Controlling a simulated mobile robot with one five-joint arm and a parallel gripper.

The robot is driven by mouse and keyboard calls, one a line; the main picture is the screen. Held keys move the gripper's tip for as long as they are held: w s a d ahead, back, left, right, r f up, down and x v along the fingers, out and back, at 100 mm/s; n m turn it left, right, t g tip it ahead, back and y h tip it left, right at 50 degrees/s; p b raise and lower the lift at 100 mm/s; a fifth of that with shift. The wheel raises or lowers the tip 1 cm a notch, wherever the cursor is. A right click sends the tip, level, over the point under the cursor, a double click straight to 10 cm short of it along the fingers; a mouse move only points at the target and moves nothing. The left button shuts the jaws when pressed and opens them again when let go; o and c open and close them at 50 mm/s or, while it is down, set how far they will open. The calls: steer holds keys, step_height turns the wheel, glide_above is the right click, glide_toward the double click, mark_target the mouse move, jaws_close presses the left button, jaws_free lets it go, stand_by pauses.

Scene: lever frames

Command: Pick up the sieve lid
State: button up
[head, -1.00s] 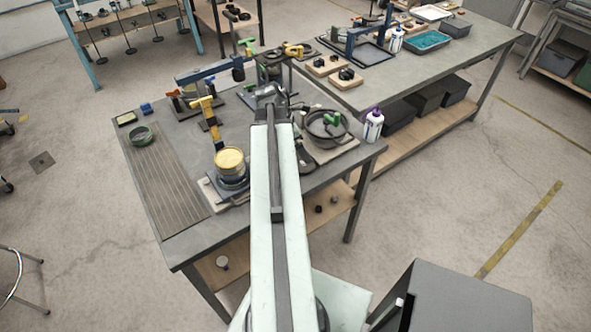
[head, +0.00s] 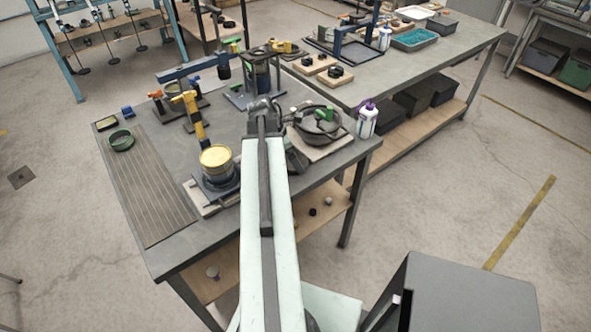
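A round stack with a yellow-gold top (head: 216,157) stands on a dark base near the front of the near table, left of my arm. This top looks like the sieve lid, though I cannot be sure. My pale arm reaches up the middle of the picture over the table. My gripper (head: 263,112) is at its far end, beyond and to the right of the gold top and apart from it. The fingers are too small and too hidden by the wrist to tell whether they are open or shut.
A tool with a yellow handle (head: 193,116) stands just behind the stack. A dark round pan (head: 318,125) with a green handle and a white bottle (head: 367,120) are at right.

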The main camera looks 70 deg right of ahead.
steer(key=shift+b+x, duration=0.35)
steer(key=shift+x, duration=0.7)
steer(key=shift+r, duration=0.1)
steer(key=c, duration=1.5)
steer(key=shift+o, duration=0.2)
step_height(320, 180, up, 10)
steer(key=p, duration=1)
